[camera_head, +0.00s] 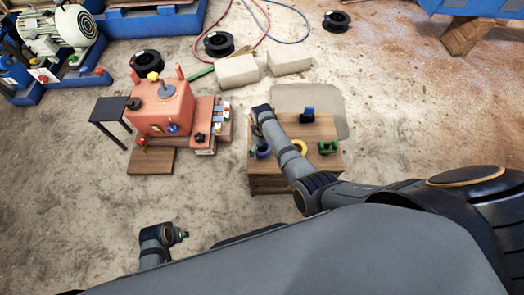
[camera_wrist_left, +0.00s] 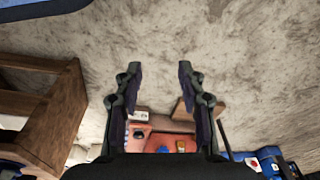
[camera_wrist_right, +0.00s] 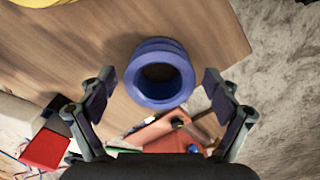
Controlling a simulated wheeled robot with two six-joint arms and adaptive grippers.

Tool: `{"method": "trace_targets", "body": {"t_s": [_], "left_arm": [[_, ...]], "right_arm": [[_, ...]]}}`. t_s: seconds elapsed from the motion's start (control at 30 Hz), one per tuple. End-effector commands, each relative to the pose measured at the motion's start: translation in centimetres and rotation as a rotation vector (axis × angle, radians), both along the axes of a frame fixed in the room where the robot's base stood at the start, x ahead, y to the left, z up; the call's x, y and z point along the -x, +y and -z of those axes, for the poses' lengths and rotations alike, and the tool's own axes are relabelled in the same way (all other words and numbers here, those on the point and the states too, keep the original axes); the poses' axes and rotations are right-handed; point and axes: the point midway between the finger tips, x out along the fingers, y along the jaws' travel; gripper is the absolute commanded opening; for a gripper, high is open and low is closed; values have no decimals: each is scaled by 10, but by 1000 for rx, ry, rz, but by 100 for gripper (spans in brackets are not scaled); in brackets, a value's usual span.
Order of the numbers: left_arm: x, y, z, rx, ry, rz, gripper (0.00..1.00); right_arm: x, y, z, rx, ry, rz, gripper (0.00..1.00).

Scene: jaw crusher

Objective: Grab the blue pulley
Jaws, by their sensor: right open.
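The blue pulley (camera_wrist_right: 186,76) stands on the wooden table (camera_wrist_right: 205,40) in the right wrist view, with its round hole facing the camera. My right gripper (camera_wrist_right: 160,82) is open, with one finger on each side of the pulley and visible gaps between. In the head view the pulley (camera_head: 263,152) is a small blue shape at the table's left front, partly hidden by my right arm. The right gripper (camera_head: 256,143) is over that side of the table. My left gripper (camera_head: 182,235) is low and away from the table; its fingers (camera_wrist_left: 160,75) are apart and empty.
On the table are a yellow ring (camera_head: 301,147), a green part (camera_head: 328,147) and a blue-and-black part (camera_head: 308,114). The red crusher (camera_head: 162,112) stands to the left. Grey blocks (camera_head: 237,71) and black spools (camera_head: 219,43) lie behind. The floor between crusher and table is clear.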

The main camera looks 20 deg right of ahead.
Motion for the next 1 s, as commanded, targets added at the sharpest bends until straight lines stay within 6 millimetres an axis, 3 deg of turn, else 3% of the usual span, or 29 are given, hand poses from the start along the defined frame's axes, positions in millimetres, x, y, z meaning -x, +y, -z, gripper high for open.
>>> {"method": "trace_targets", "body": {"t_s": [0.33, 0.87, 1.0], "left_arm": [[-2, -3, -10, 5, 3, 2, 40], [-2, -3, -10, 5, 3, 1, 40], [-2, -3, -10, 5, 3, 1, 40]], "right_arm": [[0, 0, 6, 0, 0, 0, 90], [0, 0, 6, 0, 0, 0, 18], [-1, 0, 5, -1, -2, 0, 15]]}}
